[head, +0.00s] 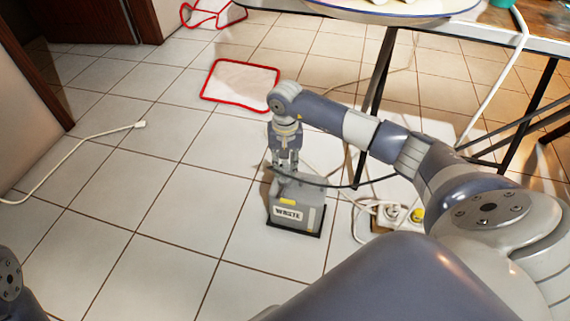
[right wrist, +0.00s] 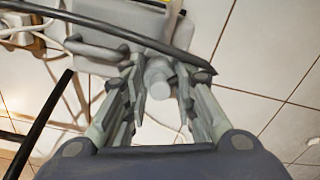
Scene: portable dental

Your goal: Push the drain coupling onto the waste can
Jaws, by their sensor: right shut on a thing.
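The grey waste can (head: 308,219), labelled WASTE, stands upright on the tiled floor. Its top also shows in the right wrist view (right wrist: 125,15). My right gripper (head: 285,168) points down right over it. In the right wrist view its fingers (right wrist: 158,85) are closed on a pale grey cylindrical piece, seemingly the drain coupling (right wrist: 157,76). A dark hose (right wrist: 110,31) crosses just beyond the fingertips, close to this piece; its tip ends to the right. I cannot tell whether the coupling touches or sits on the can's opening. My left gripper is out of view.
A power strip with plugs (head: 397,216) and loose cables lies right of the can. Dark table legs (head: 380,75) stand behind. A red-edged white cloth (head: 240,82) lies farther back. A white cable (head: 90,138) lies at left; the tiles between are clear.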

